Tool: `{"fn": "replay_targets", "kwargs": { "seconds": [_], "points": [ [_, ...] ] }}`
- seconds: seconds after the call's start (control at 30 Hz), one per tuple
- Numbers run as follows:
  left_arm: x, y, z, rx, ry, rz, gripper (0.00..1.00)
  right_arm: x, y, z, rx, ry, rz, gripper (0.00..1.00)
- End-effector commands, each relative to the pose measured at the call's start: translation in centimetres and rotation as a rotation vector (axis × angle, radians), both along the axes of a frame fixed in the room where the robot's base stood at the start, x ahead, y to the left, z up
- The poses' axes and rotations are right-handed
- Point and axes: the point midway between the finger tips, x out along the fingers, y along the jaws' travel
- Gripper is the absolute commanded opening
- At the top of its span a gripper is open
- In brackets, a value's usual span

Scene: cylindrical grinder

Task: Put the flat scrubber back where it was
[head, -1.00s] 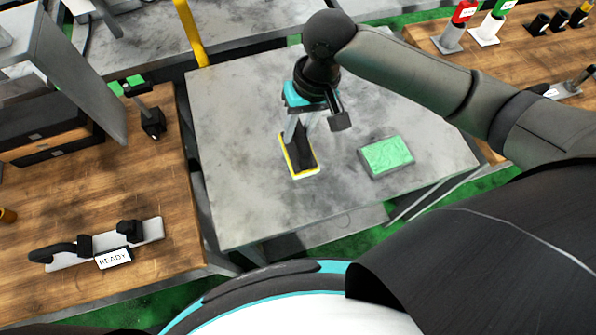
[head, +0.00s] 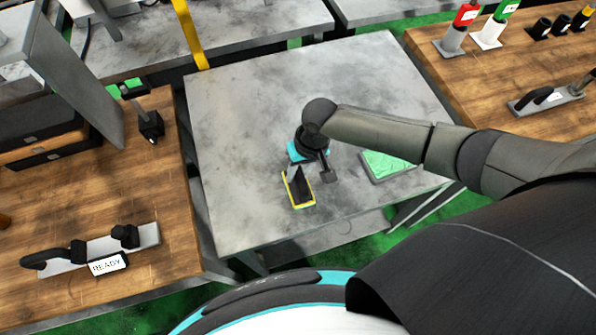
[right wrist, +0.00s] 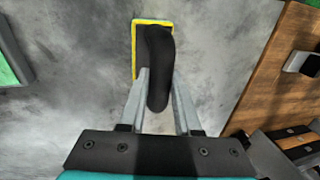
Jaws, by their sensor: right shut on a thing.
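The flat scrubber (head: 304,196) has a yellow-edged base and a black handle. My right gripper (head: 297,172) is shut on its handle, over the front middle of the grey table (head: 245,110). In the right wrist view, the fingers (right wrist: 160,82) sit on either side of the black handle (right wrist: 158,60), and the yellow edge (right wrist: 134,50) shows beyond. I cannot tell whether the base touches the table. A green pad with a grey rim (head: 385,165) lies to the right, partly hidden by my right arm. My left gripper is not in view.
A wooden bench (head: 150,210) on the left holds a READY sign (head: 109,264) and a black-handled tool on a grey plate (head: 145,236). Another wooden bench (head: 480,85) on the right holds bottles and holders. The grey table's back half is clear.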

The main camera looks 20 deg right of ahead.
Motion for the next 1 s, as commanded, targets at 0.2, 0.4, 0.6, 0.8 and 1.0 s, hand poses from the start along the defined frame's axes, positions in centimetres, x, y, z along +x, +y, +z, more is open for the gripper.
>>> {"fn": "replay_targets", "kwargs": {
  "seconds": [0.2, 0.4, 0.6, 0.8, 1.0],
  "points": [
    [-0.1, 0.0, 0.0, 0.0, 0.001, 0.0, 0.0, 0.0, 0.0, -0.1, 0.0, -0.001, 0.0, 0.33],
    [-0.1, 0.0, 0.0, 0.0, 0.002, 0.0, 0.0, 0.0, 0.0, -0.1, 0.0, -0.001, 0.0, 0.55],
    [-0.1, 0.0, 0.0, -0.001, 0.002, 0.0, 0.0, 0.0, 0.0, 0.0, 0.0, -0.001, -0.001, 0.62],
    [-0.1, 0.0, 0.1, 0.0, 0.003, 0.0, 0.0, 0.1, -0.1, 0.5, 0.001, -0.001, 0.0, 0.62],
    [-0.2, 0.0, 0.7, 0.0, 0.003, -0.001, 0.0, 0.1, -0.7, 3.3, 0.002, -0.003, -0.001, 0.62]
  ]
}}
